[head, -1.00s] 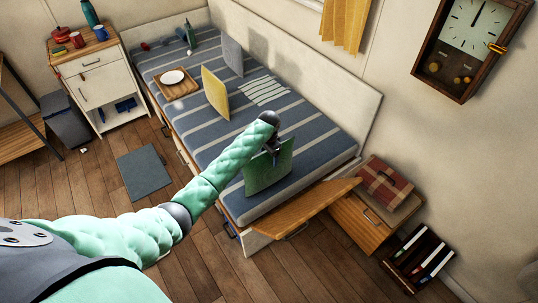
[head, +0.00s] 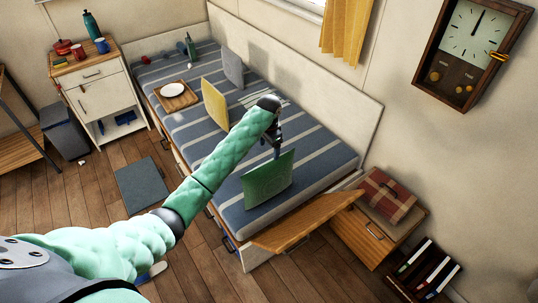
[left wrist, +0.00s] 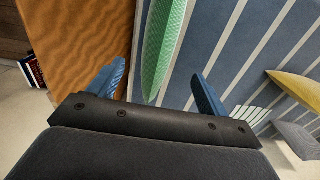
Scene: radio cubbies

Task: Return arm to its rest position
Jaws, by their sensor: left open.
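My left arm reaches out from the lower left of the head view over the striped daybed. My left gripper (head: 277,150) hangs above the green cushion (head: 268,180), pointing down. In the left wrist view the blue fingers of the left gripper (left wrist: 155,88) are spread wide. The edge of the green cushion (left wrist: 165,40) shows beyond and between them, and nothing is held. The cushion stands upright near the daybed's (head: 325,150) front end. My right gripper is in neither view.
An open wooden flap (head: 305,222) juts out at the daybed's near end. A wooden cabinet (head: 365,238) with a plaid box (head: 386,195) stands to its right, with a book rack (head: 425,270) nearby. A yellow cushion (head: 215,103) stands farther back. The wooden floor left of the daybed is mostly clear.

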